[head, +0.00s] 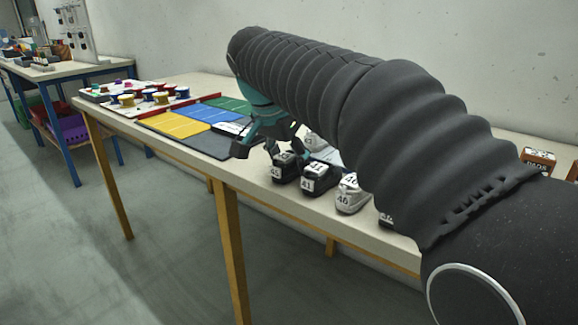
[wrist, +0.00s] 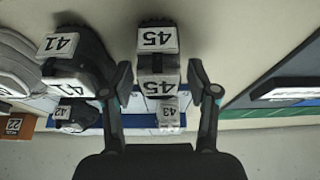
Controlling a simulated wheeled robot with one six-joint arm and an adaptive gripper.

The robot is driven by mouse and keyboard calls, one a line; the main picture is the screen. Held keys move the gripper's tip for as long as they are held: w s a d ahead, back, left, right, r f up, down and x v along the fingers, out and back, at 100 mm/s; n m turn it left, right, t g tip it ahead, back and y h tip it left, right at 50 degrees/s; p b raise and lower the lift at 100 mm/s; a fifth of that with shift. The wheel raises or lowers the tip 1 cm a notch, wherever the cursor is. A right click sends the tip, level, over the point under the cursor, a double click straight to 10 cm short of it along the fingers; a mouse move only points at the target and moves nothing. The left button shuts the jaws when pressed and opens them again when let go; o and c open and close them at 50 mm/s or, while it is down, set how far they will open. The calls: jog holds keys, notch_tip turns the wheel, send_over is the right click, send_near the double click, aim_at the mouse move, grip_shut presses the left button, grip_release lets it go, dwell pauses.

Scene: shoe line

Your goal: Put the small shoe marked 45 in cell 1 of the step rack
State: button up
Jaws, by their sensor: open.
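In the wrist view the shoe marked 45 (wrist: 157,62) lies between the two fingers of my gripper (wrist: 161,78), which are open. Gaps show on both sides in that view. The coloured panels in yellow, blue, green and dark grey, which look like the step rack (head: 181,125), lie to the left; no cell number is readable.
A black shoe marked 41 (wrist: 75,62) stands close beside the 45 shoe. Shoes marked 42 (wrist: 76,113) and 43 (wrist: 168,112) show beyond, and a grey shoe marked 46 (head: 351,194) stands to the right. A tray of coloured spools (head: 140,98) is farther left.

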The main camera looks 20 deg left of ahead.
jog(key=shift+c, duration=0.2)
jog(key=c, duration=1)
